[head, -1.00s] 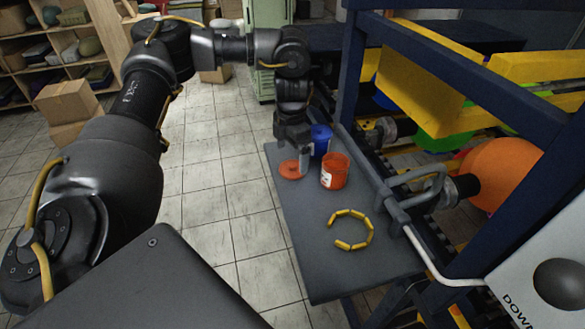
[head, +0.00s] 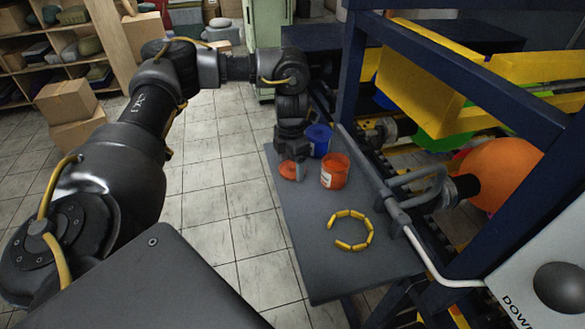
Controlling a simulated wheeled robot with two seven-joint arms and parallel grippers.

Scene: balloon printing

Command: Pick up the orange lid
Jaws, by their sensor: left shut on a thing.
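The orange lid (head: 287,170) is a flat disc at the far left part of the grey table (head: 300,270). My left gripper (head: 299,172) points down at the lid's right side and is shut on it. The fingers hide part of the lid, and I cannot tell whether it is lifted off the table. An open orange can (head: 334,172) with a white label stands just right of the gripper. My right gripper does not show.
A blue can (head: 319,140) stands behind the orange can, close to the gripper. A broken ring of yellow pieces (head: 345,246) lies nearer on the table. A dark blue machine frame (head: 351,75) and a grey pipe (head: 418,238) border the table's right side.

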